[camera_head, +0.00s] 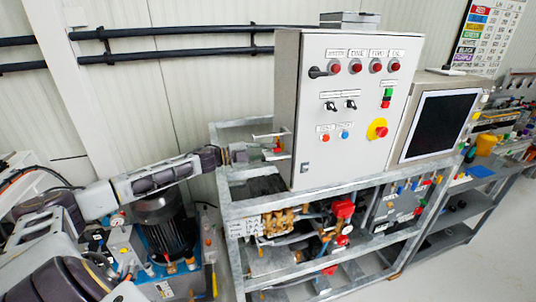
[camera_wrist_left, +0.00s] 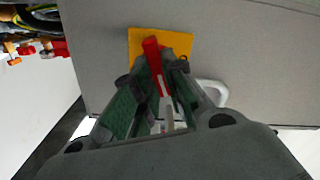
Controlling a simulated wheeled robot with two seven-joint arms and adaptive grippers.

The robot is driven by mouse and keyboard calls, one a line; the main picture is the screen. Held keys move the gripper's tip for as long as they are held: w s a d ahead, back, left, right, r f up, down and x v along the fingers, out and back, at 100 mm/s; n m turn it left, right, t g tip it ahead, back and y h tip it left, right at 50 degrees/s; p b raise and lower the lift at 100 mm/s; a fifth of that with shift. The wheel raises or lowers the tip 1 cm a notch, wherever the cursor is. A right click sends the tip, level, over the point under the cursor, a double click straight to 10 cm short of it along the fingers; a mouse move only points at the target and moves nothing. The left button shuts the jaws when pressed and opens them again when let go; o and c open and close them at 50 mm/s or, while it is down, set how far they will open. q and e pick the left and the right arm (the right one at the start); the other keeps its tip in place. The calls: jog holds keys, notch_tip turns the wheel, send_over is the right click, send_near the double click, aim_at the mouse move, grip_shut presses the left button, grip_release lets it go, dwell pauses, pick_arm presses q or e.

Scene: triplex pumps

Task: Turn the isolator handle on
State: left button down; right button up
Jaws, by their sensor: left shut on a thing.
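The isolator handle is red and shows in the left wrist view (camera_wrist_left: 153,55) in front of a square yellow plate (camera_wrist_left: 178,40) on the grey cabinet side. In the head view, a small red part of the handle (camera_head: 278,150) shows at the cabinet's left side. My left gripper (camera_head: 268,151) reaches it from the left. In the left wrist view, the gripper's fingers (camera_wrist_left: 155,85) stand on both sides of the red handle and are shut on it. The fingers hide part of the handle. My right gripper is out of view.
The grey control cabinet (camera_head: 345,120) carries lamps, switches and a yellow-red stop button (camera_head: 377,128). It stands on a metal frame (camera_head: 300,208) with pump parts. A monitor (camera_head: 438,125) is to its right. A black motor (camera_head: 165,228) stands below my left arm.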

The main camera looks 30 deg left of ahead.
pick_arm(q)
jog(key=m+b, duration=0.2)
jog(key=m, duration=0.2)
jog(key=shift+f+m+b, duration=0.15)
jog(key=shift+m+b, duration=0.2)
jog(key=shift+m, duration=0.05)
jog(key=c, duration=1.5)
grip_release()
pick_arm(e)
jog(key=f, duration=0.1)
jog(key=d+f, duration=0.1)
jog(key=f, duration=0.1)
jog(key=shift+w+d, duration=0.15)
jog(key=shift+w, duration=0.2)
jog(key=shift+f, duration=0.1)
pick_arm(q)
jog(key=shift+s+a, duration=0.25)
jog(key=shift+s, duration=0.1)
jog(key=shift+s+a+f, duration=0.1)
jog(key=shift+s+a, duration=0.25)
jog(key=shift+s+a, duration=0.2)
jog(key=shift+s, duration=0.05)
jog(key=shift+v, duration=1.8)
